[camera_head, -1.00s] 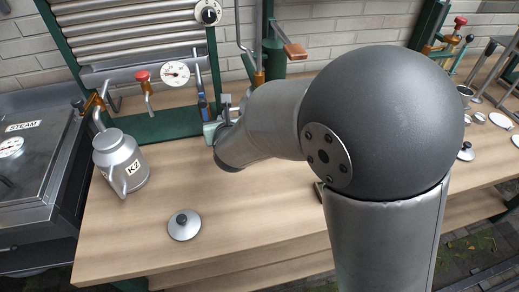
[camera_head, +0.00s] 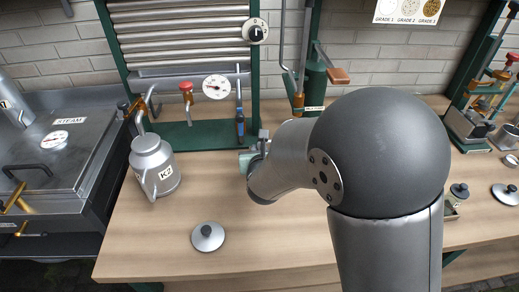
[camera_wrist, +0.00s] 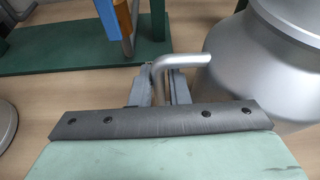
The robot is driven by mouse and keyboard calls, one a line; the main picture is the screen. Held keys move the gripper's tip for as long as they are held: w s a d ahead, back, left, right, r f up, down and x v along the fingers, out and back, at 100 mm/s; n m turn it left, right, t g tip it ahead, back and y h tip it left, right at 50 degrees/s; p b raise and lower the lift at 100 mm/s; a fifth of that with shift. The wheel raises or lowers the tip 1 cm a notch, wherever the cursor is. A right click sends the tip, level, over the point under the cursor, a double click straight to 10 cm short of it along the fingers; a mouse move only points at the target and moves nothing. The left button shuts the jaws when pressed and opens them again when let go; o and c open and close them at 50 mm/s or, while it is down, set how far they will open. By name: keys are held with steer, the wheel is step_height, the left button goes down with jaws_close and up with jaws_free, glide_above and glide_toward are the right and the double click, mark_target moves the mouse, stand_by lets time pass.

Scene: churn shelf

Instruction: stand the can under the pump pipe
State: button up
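A silver can (camera_wrist: 275,60) stands at the right of the wrist view, cut off by the frame; its bent handle (camera_wrist: 182,62) reaches left. My gripper (camera_wrist: 161,90) has its fingers close on both sides of this handle and looks shut on it. In the head view my arm hides the fingers and this can; only the pale green gripper body (camera_head: 248,160) shows. Another silver can (camera_head: 155,167), labelled K2, stands upright at the left. The pump (camera_head: 315,85) is a green cylinder with a grey pipe (camera_head: 284,45), standing behind my arm.
A lid (camera_head: 207,236) lies on the wooden bench (camera_head: 150,238) near its front. A green base (camera_head: 195,133) with a red-knobbed tap (camera_head: 187,92), gauge (camera_head: 216,87) and blue-handled tool (camera_head: 240,125) stands behind. A steam unit (camera_head: 60,140) is at the left. The front left bench has clear room.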

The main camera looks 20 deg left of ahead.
steer(key=shift+o, duration=1.2)
steer(key=shift+r, duration=0.1)
steer(key=shift+s, duration=0.1)
steer(key=v, duration=1.1)
steer(key=shift+s+d+r, duration=0.15)
steer(key=shift+s+d, duration=0.05)
steer(key=shift+s, duration=0.1)
